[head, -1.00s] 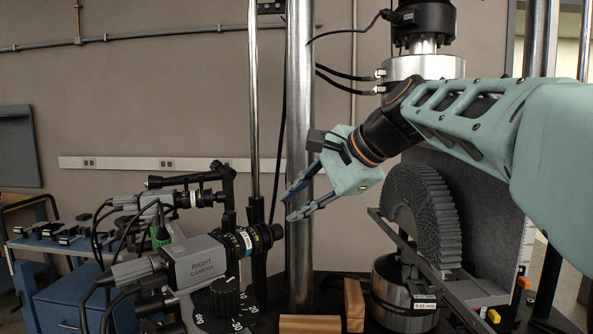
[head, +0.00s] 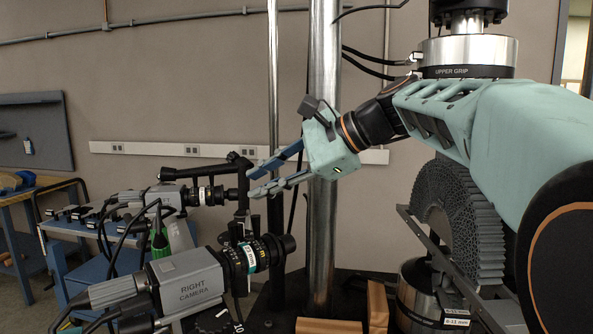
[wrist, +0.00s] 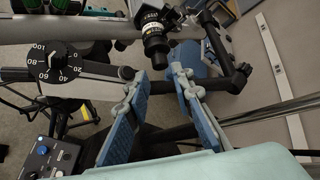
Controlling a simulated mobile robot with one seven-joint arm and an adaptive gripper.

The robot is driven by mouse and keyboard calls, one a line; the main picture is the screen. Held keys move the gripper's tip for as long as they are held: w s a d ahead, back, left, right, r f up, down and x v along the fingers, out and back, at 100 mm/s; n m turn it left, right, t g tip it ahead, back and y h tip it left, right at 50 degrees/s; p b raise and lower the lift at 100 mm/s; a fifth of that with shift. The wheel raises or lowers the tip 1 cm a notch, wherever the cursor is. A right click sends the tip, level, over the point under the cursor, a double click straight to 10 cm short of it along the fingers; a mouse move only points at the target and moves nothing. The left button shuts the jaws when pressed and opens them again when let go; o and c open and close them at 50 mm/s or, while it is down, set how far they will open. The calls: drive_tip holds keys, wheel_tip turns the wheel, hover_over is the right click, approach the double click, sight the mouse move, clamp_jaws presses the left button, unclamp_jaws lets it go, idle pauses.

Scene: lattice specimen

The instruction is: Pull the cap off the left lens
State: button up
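The left lens (head: 205,195) is a dark barrel with yellow and white rings on the grey left camera (head: 150,198), pointing right. A black cap-like end (head: 231,195) is at its front. My gripper (head: 251,184) is open and empty, its blue-grey fingers reaching left to just right of that end. In the wrist view, the lens (wrist: 153,28) comes down from the top, and its dark round front (wrist: 156,47) lies just beyond and between the fingertips of my gripper (wrist: 160,78). The fingers seem apart from it. I cannot clearly make out the seam between cap and lens.
The right camera (head: 187,281) with its dark-fronted lens (head: 258,255) stands nearer and below. A steel column (head: 323,150) rises just beyond my gripper. A black bracket arm (wrist: 238,78) runs close to the right finger. A dial (wrist: 53,62) is at the left. A ridged grey specimen (head: 460,215) stands at right.

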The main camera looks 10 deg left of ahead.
sight(232, 194)
drive_tip(key=shift+x, duration=2.7)
drive_tip(key=shift+c, duration=0.4)
clamp_jaws()
